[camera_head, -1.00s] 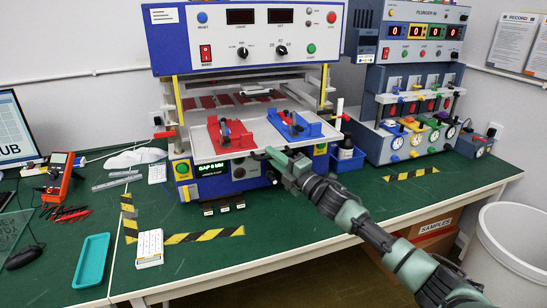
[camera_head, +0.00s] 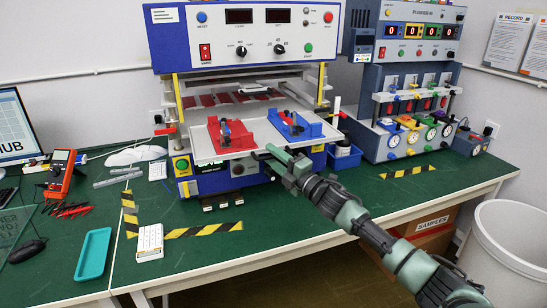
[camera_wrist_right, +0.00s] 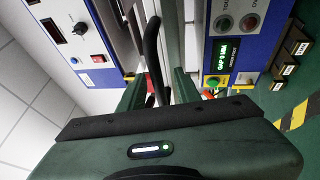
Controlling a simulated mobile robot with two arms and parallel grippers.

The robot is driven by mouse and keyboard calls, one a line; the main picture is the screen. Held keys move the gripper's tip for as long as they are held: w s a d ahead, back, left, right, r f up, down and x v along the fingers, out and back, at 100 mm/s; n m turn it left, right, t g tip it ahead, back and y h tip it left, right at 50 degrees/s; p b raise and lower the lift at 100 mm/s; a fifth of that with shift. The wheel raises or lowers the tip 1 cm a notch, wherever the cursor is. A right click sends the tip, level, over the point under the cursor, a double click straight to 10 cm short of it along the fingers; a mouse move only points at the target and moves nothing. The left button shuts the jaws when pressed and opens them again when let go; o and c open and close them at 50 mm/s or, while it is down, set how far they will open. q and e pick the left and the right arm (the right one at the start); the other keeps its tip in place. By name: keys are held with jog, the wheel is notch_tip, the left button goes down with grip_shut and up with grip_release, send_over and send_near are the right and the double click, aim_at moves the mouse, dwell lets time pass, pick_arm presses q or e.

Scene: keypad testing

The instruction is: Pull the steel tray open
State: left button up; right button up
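The steel tray (camera_head: 251,144) stands partly out of the front of the blue and white press. It carries a red fixture (camera_head: 230,135) and a blue fixture (camera_head: 296,125). My right gripper (camera_head: 276,153) is at the tray's front edge. In the right wrist view its two fingers (camera_wrist_right: 157,92) are on either side of the black curved tray handle (camera_wrist_right: 152,48), and it appears shut on it. The exact contact is partly hidden by the gripper body. In the head view the handle is hidden by my gripper. My left gripper is not in view.
The press (camera_head: 245,28) rises behind the tray. A second tester (camera_head: 410,45) and a blue bin (camera_head: 343,158) stand to the right. A white calculator-like keypad (camera_head: 150,243) and teal dish (camera_head: 93,255) lie at front left. Bare green table (camera_head: 285,215) lies before the tray.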

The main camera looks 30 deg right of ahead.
jog(key=shift+s+f, duration=0.1)
jog(key=shift+s, duration=0.05)
jog(key=b+v, duration=0.1)
jog(key=v, duration=0.6)
jog(key=shift+s+b, duration=0.25)
jog(key=shift+b, duration=0.15)
jog(key=shift+d, duration=0.1)
